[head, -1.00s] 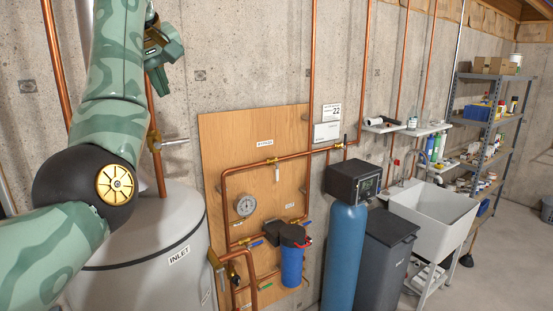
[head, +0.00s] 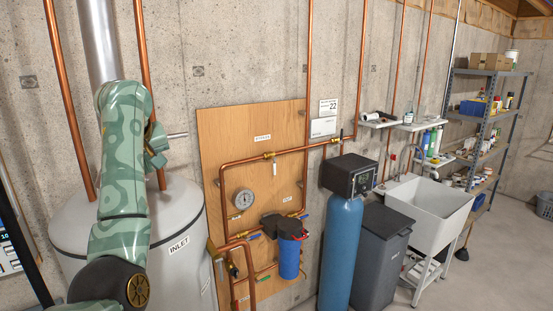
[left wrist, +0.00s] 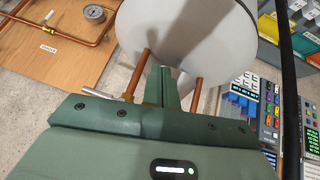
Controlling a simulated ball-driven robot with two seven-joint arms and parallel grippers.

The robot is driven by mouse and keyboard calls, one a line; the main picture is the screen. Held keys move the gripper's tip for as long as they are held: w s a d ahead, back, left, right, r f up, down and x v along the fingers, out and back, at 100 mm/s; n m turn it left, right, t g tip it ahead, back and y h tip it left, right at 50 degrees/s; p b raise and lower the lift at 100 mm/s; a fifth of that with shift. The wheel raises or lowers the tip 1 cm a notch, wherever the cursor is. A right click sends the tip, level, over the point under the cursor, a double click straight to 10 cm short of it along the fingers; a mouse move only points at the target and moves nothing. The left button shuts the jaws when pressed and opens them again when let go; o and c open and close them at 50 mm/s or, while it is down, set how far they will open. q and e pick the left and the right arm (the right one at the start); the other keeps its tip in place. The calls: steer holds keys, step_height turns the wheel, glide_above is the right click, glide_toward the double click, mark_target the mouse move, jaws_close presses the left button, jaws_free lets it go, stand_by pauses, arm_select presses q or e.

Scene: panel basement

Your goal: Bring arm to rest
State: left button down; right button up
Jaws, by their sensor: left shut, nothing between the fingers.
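My left arm, green with a camouflage pattern, comes in at the lower left of the head view and rises in front of the grey tank. My left gripper (head: 156,150) is partly hidden behind the arm's wrist, in front of the concrete wall and above the tank. In the left wrist view, the gripper (left wrist: 163,88) has its green fingers shut together with nothing between them. The round pale tank top (left wrist: 185,30) and copper pipes show beyond the fingers. My right gripper is in neither view.
The tank (head: 180,255) marked INLET stands close beside the arm. The plywood board (head: 225,135) with copper pipes and a gauge (head: 245,203) is to its right. A blue cylinder (head: 342,250), dark bin (head: 381,260), white sink (head: 430,212) and shelves (head: 490,130) stand further right.

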arm_select(q)
steer(key=s+a+f+m+y, duration=0.1)
steer(key=s+a+f+m, duration=0.1)
steer(key=s+f, duration=0.5)
steer(key=s+a+f+m+y, duration=0.1)
steer(key=s+a+f+m, duration=0.1)
steer(key=f, duration=0.9)
steer(key=s+a+f+m+y, duration=0.1)
steer(key=s+a+f, duration=0.1)
steer(key=s+f, duration=0.5)
steer(key=s+d+f+m, duration=0.3)
steer(key=s+f+m, duration=0.15)
steer(key=s, duration=0.55)
steer(key=s+d+f+m, duration=0.2)
steer(key=s+f+m, duration=0.25)
steer(key=s, duration=0.55)
steer(key=s+d+f+g+h+b, duration=0.25)
steer(key=f+b, duration=0.55)
steer(key=f, duration=1.4)
steer(key=s+d+f+g+h+b, duration=0.2)
steer(key=f+b, duration=0.6)
steer(key=f, duration=1.4)
steer(key=s+f+n+g+h+b, duration=0.1)
steer(key=s+f+n+b, duration=0.2)
steer(key=s+f+b, duration=0.9)
steer(key=s+f, duration=0.9)
steer(key=f, duration=0.5)
steer(key=shift+d+f, duration=0.15)
steer(key=shift+d, duration=0.15)
